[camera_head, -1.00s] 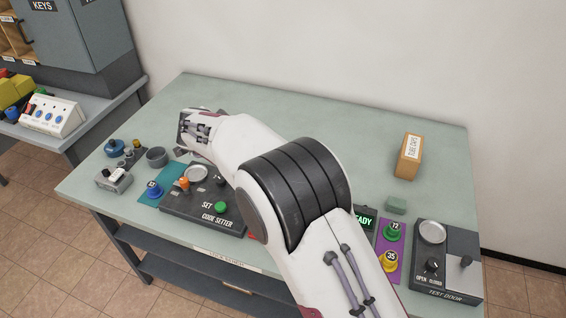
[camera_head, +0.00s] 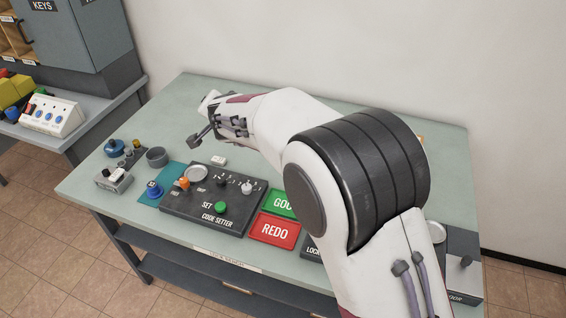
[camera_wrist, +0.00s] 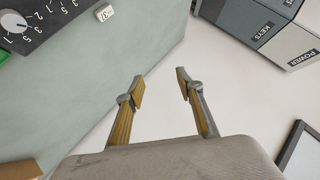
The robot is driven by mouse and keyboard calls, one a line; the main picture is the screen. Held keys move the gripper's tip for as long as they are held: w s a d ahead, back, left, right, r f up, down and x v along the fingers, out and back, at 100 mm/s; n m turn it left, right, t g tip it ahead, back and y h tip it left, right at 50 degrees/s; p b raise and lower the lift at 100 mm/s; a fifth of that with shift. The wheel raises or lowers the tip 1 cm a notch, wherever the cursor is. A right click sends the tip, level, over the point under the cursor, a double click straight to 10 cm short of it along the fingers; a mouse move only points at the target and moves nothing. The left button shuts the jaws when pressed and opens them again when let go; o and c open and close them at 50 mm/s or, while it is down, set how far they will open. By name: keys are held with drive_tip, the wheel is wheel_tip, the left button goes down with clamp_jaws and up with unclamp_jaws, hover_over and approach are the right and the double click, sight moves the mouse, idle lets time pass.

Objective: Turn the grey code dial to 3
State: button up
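The code setter (camera_head: 222,222) is a dark panel on the table's left half, with a green SET button (camera_head: 221,207) at its front. A light grey dial (camera_head: 247,187) sits at its back right. It also shows at the top left corner of the wrist view (camera_wrist: 14,22), partly cut off, with white numbers around it. Its exact setting is too small to tell. My gripper (camera_wrist: 161,86) is open and empty, with its fingers well apart. In the head view it is in the air behind the code setter, clear of the dial.
A small white block (camera_head: 219,160) lies behind the panel. GOOD and REDO (camera_head: 275,231) pads lie to the right. My arm hides much of the table's right half.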

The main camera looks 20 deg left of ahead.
drive_tip(key=s+d+r+n+g, duration=0.1)
drive_tip(key=s+d+n+g, duration=0.1)
drive_tip(key=s+d, duration=0.6)
drive_tip(key=s+d+r+n+g, duration=0.2)
drive_tip(key=s+d, duration=0.6)
drive_tip(key=d, duration=0.7)
drive_tip(key=shift+d+r+n+g+h, duration=0.2)
drive_tip(key=shift+d+n+g+h, duration=0.1)
drive_tip(key=shift+g, duration=0.5)
drive_tip(key=shift+s+a, duration=0.1)
